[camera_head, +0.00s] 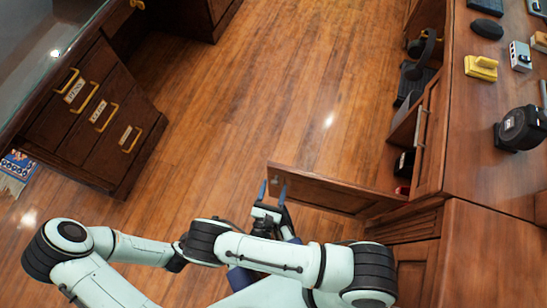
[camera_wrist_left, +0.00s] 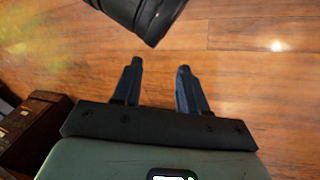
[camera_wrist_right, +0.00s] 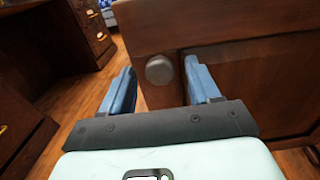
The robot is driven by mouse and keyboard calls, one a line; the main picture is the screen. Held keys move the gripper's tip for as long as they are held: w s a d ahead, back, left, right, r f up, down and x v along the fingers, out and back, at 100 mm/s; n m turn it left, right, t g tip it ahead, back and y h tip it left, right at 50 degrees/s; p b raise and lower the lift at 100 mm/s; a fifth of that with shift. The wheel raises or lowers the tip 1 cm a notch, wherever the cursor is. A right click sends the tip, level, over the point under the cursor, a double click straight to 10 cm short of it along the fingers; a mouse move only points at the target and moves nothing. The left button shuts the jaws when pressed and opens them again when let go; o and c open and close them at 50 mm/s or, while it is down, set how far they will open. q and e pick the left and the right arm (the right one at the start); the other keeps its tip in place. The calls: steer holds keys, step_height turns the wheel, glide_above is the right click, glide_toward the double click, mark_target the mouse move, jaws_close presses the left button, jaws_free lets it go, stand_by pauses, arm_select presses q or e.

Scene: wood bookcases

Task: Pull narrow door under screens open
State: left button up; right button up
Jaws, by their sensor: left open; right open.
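The narrow wooden door (camera_head: 325,188) stands swung out from the right-hand cabinet, over the floor. Its small round knob (camera_wrist_right: 160,70) is near the free end of the panel. My right gripper (camera_head: 272,190) is open at that free end. In the right wrist view its blue fingers (camera_wrist_right: 162,90) are on either side of the knob; I cannot tell whether they touch it. My left gripper (camera_wrist_left: 158,83) is open and empty above bare floor. In the head view I cannot make out the left gripper.
A dark drawer cabinet (camera_head: 95,120) stands at left. The wooden floor (camera_head: 250,90) between them is clear. A dark cylindrical part crosses the top of the left wrist view.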

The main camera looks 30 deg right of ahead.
arm_select(q)
steer(key=s+d+r+g+p, duration=0.1)
steer(key=s+d+r+p, duration=0.1)
steer(key=s+r+p, duration=0.1)
steer(key=s+d+r+g+h+p, duration=0.1)
steer(key=s+d+r+g+p, duration=0.1)
steer(key=s, duration=0.4)
step_height(320, 180, up, 2)
steer(key=shift+s+d+r+m+p, duration=0.15)
steer(key=shift+d+m+p, duration=0.15)
steer(key=shift+p, duration=0.2)
arm_select(e)
step_height(320, 180, up, 20)
steer(key=shift+f, duration=0.1)
